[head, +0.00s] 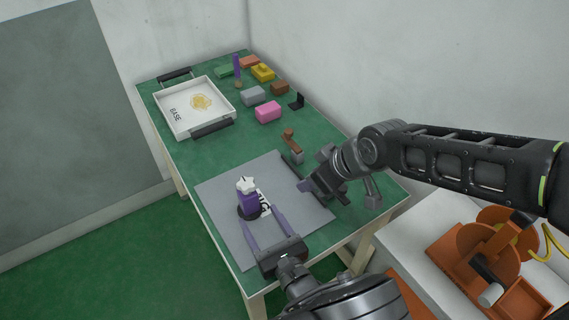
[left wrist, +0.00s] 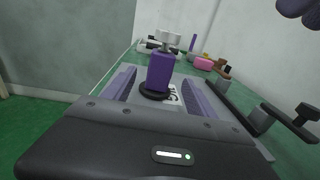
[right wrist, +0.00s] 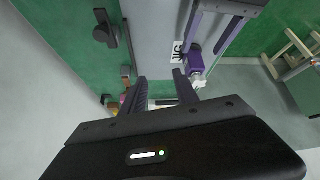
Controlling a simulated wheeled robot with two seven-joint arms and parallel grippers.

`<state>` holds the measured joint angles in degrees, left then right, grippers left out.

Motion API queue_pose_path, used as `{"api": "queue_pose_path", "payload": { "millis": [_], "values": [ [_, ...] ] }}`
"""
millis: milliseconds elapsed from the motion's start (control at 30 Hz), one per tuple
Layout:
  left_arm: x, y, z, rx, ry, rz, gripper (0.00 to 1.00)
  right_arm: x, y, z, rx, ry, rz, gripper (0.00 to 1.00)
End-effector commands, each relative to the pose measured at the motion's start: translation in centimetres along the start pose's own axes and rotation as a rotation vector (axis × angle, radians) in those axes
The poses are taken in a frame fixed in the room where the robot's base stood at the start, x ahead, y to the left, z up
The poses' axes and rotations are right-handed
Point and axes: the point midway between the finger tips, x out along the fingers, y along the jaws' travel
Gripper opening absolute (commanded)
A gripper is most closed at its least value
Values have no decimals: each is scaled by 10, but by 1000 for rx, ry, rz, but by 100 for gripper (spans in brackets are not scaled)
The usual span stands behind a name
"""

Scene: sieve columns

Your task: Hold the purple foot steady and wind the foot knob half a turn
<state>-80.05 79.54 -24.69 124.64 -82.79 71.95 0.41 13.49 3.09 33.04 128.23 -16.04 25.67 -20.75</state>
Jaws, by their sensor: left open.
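The purple foot (head: 248,203) stands upright on a black round base on the grey mat (head: 222,235). A white star-shaped foot knob (head: 246,184) sits on its top. My left gripper (head: 261,217) is open, low over the mat, with its fingertips pointing at the foot. In the left wrist view the purple foot (left wrist: 161,73) shows between the two fingers, with clear gaps at both sides. My right gripper (head: 312,170) is right of the foot, above the mat's edge. In the right wrist view its jaws (right wrist: 160,85) are apart and empty, and the foot (right wrist: 194,61) lies right of them.
A white tray (head: 168,123) marked BASE stands at the far left of the green table. A pink block (head: 268,112), a grey block (head: 253,95) and several other coloured pieces lie at the back. A brown-topped piece (head: 291,140) is beyond the mat. An orange reel device (head: 480,240) is at lower right.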

Motion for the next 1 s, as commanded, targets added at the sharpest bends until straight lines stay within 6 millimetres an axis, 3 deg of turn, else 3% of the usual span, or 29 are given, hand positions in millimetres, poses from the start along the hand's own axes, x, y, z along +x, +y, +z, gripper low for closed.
{"api": "queue_pose_path", "payload": {
  "millis": [100,200,500,1000],
  "values": [
    [0,0,0,0,0,0,65,28,-17,-2,-106,-5,-144,36],
    [0,0,0,0,0,0,65,39,-30,-14,-196,53,-266,36],
    [0,0,0,0,0,0,65,23,-28,-54,-344,302,-423,36],
    [2,0,0,0,0,0,65,18,-26,-60,-362,336,-430,36]
  ]
}}
